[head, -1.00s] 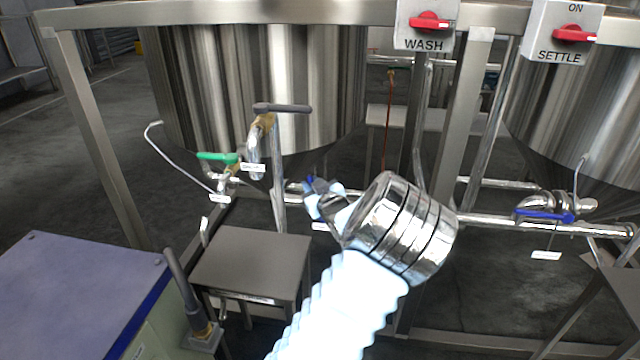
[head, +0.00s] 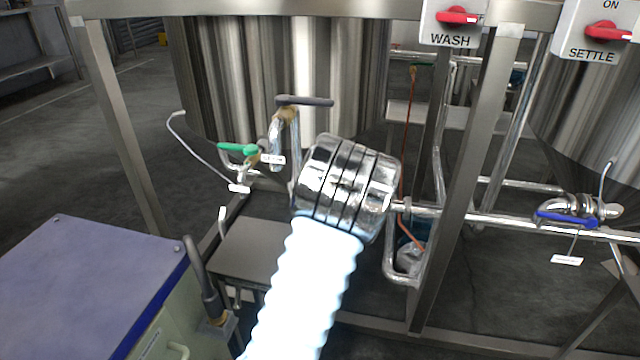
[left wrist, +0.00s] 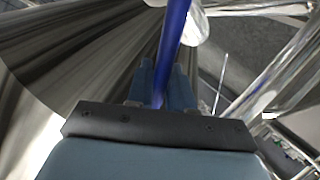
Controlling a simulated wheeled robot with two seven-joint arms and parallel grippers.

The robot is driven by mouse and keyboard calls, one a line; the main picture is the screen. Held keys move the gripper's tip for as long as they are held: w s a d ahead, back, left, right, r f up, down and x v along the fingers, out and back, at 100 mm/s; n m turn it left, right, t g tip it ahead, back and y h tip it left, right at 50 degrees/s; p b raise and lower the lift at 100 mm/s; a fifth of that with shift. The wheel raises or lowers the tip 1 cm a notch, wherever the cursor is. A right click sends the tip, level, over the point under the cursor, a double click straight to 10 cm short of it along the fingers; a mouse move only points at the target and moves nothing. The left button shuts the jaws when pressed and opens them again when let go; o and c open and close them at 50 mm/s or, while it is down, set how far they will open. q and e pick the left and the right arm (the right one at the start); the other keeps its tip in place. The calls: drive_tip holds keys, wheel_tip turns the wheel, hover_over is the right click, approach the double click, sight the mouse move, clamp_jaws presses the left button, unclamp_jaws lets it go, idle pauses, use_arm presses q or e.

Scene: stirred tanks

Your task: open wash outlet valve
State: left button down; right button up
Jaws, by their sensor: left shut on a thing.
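A blue valve handle (left wrist: 174,35) runs up between the fingers of my left gripper (left wrist: 164,78) in the left wrist view. The fingers are shut on it. In the head view my silver left wrist stands in front of the pipework below the wash tank (head: 290,70) and hides the left gripper and this handle. The red switch (head: 457,16) labelled WASH is on the frame at the top. My right gripper is in neither view.
A green valve handle (head: 238,149) and a dark grey lever (head: 304,101) are left of my wrist. Another blue valve handle (head: 567,218) is on the pipe at right. A steel stand (head: 245,245) and a purple-topped cabinet (head: 90,265) are at lower left.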

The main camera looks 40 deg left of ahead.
use_arm(q)
drive_tip(key=c, duration=1.2)
unclamp_jaws()
drive_tip(key=shift+o, duration=0.2)
drive_tip(key=shift+d, duration=0.1)
drive_tip(key=p+v, duration=0.4)
drive_tip(key=v, duration=0.9)
drive_tip(key=shift+d+p, duration=0.3)
drive_tip(key=shift+s+r, duration=0.1)
drive_tip(key=shift+s, duration=0.05)
drive_tip(key=shift+c, duration=0.5)
